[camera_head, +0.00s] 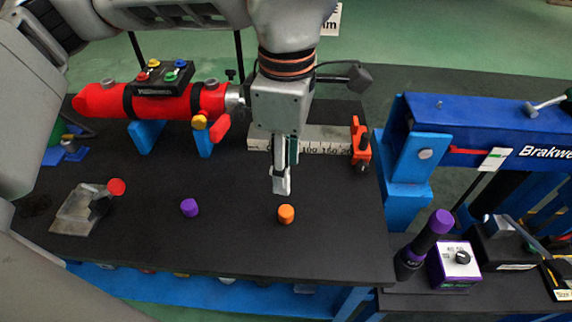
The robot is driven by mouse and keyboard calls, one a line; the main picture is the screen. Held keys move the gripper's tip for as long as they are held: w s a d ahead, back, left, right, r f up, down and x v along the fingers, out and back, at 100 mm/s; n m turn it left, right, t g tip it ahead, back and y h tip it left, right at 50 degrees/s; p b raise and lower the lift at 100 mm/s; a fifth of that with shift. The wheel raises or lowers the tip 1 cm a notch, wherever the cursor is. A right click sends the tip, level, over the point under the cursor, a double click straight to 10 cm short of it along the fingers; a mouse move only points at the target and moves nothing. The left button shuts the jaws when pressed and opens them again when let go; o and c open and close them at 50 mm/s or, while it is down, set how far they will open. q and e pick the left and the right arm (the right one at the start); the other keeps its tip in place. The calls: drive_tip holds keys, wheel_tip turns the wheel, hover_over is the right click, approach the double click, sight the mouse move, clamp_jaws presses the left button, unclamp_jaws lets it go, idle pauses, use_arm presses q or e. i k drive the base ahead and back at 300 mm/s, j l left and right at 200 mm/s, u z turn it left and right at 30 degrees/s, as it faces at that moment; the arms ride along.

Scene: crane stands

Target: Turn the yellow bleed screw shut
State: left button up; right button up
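The yellow bleed screw (199,122) is a small knob on the underside of a red cylinder (160,102), near its right end. A red lever (220,128) sits just right of the screw. My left gripper (281,188) hangs pointing down over the black table, right of the screw and apart from it. Its fingers are seen nearly edge-on, so I cannot tell whether they are apart. Nothing shows held in it. My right gripper is not in view.
An orange cap (286,214) stands just below my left gripper, a purple cap (189,208) farther left. A ruler bar (325,138) lies behind the gripper. A clear block with a red knob (116,187) is at left. Blue supports (147,136) hold the cylinder.

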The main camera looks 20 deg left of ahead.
sight(198, 123)
drive_tip(key=k, duration=1)
